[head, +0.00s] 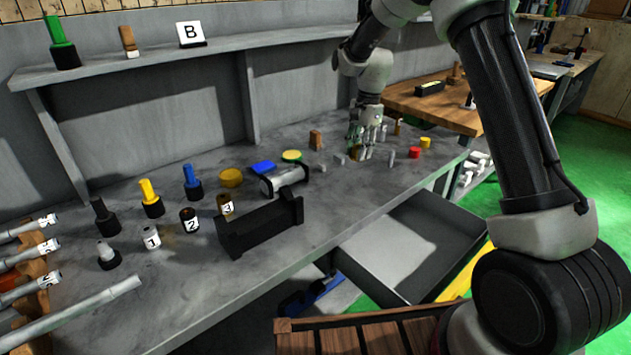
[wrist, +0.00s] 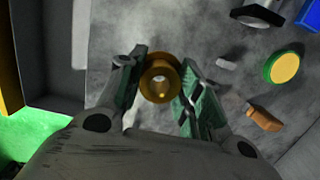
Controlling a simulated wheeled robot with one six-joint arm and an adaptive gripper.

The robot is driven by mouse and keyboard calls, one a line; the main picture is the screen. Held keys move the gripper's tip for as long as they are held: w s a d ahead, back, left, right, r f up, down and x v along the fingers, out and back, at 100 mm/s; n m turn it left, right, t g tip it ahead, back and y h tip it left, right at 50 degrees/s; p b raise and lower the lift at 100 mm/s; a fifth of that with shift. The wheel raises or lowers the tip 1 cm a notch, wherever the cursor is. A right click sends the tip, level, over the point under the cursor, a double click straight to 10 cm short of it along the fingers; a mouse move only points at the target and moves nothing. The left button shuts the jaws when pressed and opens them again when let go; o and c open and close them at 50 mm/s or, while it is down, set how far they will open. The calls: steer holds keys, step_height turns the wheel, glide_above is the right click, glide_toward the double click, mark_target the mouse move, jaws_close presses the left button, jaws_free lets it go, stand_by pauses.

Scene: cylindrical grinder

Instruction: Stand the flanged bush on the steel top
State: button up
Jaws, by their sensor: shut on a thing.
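The flanged bush (wrist: 161,67) is a brass-coloured ring with a hole through it, seen from above in the wrist view. My gripper (wrist: 160,84) is shut on it, with one green-padded finger on each side. In the head view my gripper (head: 360,146) points down low over the grey steel top (head: 330,208), towards its right end. The bush (head: 356,155) shows there as a small brown patch between the fingers. I cannot tell whether its underside touches the top.
Small grey pieces, a brown block (head: 315,139), a red cylinder (head: 414,153) and a yellow cylinder (head: 425,143) stand near my gripper. A black holder (head: 260,228) and numbered bottles stand further left. An open drawer (head: 400,250) juts out below the front edge.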

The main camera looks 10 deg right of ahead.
mark_target(354, 184)
step_height(354, 184, down, 9)
steer(key=shift+f, duration=0.2)
stand_by(0.3)
steer(key=o, duration=1.2)
steer(key=shift+f, duration=0.15)
steer(key=shift+o, duration=0.2)
